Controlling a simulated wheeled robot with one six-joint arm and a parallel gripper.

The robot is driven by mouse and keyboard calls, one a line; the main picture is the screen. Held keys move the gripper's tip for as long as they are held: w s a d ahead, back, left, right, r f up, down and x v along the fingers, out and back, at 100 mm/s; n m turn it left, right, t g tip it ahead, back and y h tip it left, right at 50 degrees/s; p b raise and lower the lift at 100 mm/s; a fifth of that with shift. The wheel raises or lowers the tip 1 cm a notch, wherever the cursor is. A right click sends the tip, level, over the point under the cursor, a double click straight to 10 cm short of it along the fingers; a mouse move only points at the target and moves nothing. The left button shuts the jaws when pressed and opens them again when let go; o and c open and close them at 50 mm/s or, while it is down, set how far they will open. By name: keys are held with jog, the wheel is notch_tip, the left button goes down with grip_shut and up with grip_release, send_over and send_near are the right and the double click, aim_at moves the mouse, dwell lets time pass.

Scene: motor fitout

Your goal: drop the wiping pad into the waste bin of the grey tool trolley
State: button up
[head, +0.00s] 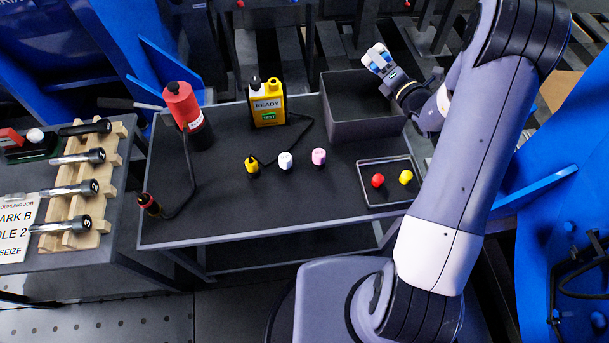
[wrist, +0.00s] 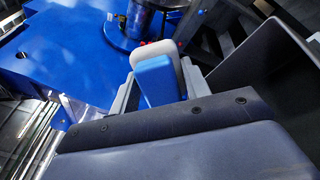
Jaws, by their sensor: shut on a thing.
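The wiping pad is a small blue and pale grey block (head: 375,56), also seen in the wrist view (wrist: 154,80). My gripper (head: 381,62) is shut on it, with the grey fingers on either side in the wrist view. The waste bin (head: 367,128) is an open dark grey box at the back right of the grey tool trolley (head: 225,213). In the head view my gripper shows at the bin's back right rim, raised. A dark wall, seemingly the bin's (wrist: 262,65), stands at the right of the wrist view. I cannot tell whether the pad is over the opening.
A shallow tray (head: 386,203) with red and yellow knobs lies in front of the bin. A yellow tester (head: 267,104), a red-topped device (head: 184,106) and loose caps (head: 319,157) stand on the trolley. A bench with a wooden rack (head: 84,190) is at left. Blue machinery (head: 567,230) stands at right.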

notch_tip(320, 180, down, 5)
jog(key=shift+r+b, duration=0.2)
jog(key=shift+b, duration=1)
jog(key=o, duration=1)
jog(key=shift+c, duration=0.2)
jog(key=v, duration=1)
jog(key=shift+s+d, duration=0.2)
jog(key=shift+s, duration=0.15)
jog(key=shift+w, duration=0.1)
